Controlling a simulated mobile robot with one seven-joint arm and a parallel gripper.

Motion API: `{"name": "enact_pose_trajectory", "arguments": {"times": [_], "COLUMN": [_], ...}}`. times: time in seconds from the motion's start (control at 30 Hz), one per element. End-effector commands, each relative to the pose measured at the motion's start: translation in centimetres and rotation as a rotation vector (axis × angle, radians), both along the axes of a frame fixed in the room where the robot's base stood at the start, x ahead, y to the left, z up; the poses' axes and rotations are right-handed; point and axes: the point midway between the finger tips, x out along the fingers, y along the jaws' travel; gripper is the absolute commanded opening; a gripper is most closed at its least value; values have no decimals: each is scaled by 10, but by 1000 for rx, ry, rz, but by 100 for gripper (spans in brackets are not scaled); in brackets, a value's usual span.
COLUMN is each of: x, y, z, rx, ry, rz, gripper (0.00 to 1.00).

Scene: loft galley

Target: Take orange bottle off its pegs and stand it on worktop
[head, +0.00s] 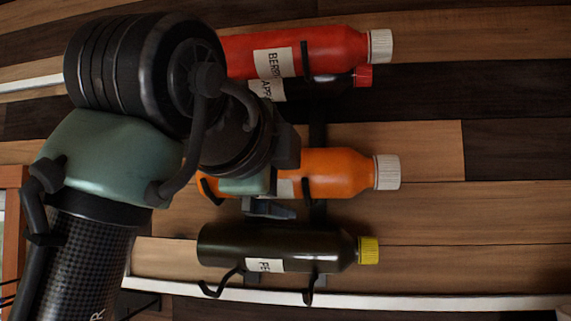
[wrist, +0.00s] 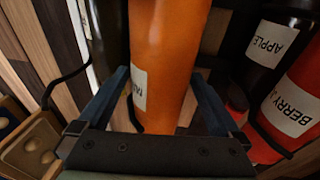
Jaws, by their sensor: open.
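The orange bottle (head: 340,172) lies on its side on black pegs (head: 208,192) on the wood-plank wall, its white cap pointing right. In the wrist view the orange bottle (wrist: 172,45) shows a white label, partly cut off. My gripper (head: 278,182) is at the bottle's middle in the head view and hides part of it and its label. In the wrist view my gripper (wrist: 160,76) is open, with one finger on each side of the bottle. Gaps show beside the bottle, and I cannot tell whether either finger touches it. The worktop is not clearly identifiable.
A red bottle (head: 335,45) and a dark red-capped bottle (head: 335,88) lie above the orange one. A dark yellow-capped bottle (head: 300,245) lies close below on hooks (head: 308,290). The wall right of the caps is clear. A pale ledge (head: 420,303) runs below.

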Motion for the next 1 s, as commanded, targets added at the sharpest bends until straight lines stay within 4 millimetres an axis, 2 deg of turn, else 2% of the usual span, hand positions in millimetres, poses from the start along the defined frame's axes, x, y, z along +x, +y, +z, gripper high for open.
{"name": "enact_pose_trajectory", "arguments": {"times": [0.07, 0.1, 0.63, 1.0], "x": [0, 0, 0, -1], "y": [0, 0, 0, 0], "z": [0, 0, 0, 2], "rx": [0, 0, -1, -1], "ry": [0, 0, 0, -4], "rz": [0, 0, 0, -1], "gripper": [100, 96, 1, 0]}}
